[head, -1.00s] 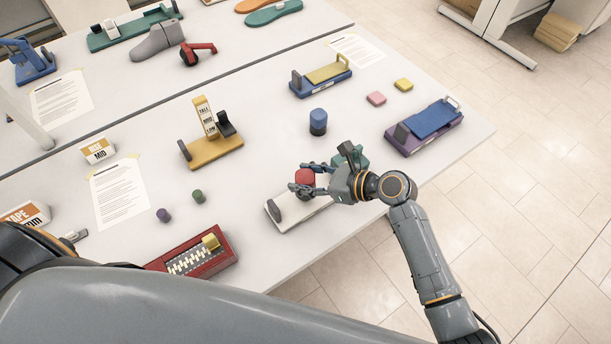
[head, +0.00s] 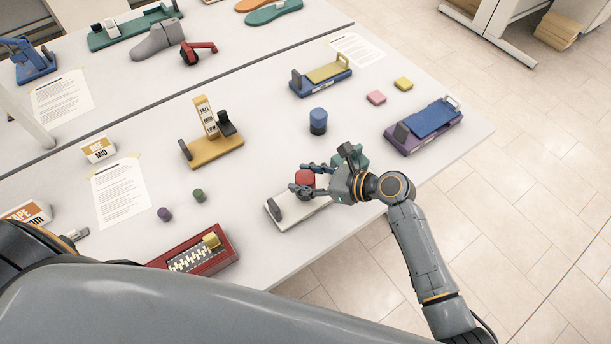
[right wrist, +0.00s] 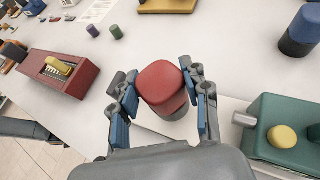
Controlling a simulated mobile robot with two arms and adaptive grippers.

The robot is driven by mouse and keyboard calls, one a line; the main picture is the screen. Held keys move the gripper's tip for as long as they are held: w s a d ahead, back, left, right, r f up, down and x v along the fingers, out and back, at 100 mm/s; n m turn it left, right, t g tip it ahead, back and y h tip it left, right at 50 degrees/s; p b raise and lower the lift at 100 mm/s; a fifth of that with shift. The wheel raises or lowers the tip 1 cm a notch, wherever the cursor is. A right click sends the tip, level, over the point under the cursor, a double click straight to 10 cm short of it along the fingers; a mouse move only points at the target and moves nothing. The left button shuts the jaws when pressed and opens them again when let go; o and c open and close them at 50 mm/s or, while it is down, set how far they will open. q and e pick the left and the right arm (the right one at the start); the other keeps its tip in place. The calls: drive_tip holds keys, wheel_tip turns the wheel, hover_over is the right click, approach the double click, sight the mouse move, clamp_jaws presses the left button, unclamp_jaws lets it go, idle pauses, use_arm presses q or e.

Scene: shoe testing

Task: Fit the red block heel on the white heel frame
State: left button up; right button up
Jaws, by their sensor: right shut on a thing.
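The red block heel (head: 305,178) is between the fingers of my right gripper (head: 302,178), which is shut on it. In the right wrist view the red block heel (right wrist: 163,85) shows its rounded top, with a finger on each side. The white heel frame (head: 298,213) lies near the table's front edge, with a dark upright stop at its left end. The heel is over or at the frame's far side; I cannot tell whether they touch. My gripper hides part of the frame. Only a small piece of what may be my left gripper (head: 76,236) shows at the left.
A green fixture (right wrist: 292,138) stands close to my right gripper. A blue cylinder (head: 318,122) and a purple frame (head: 425,128) stand beyond. A red gauge box (head: 195,252) is at the front left, with a yellow stand (head: 212,150) behind.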

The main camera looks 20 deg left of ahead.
drive_tip(key=shift+f+b, duration=0.55)
drive_tip(key=shift+f, duration=0.85)
drive_tip(key=o, duration=1.2)
drive_tip(key=shift+o, duration=0.2)
drive_tip(key=v, duration=1.2)
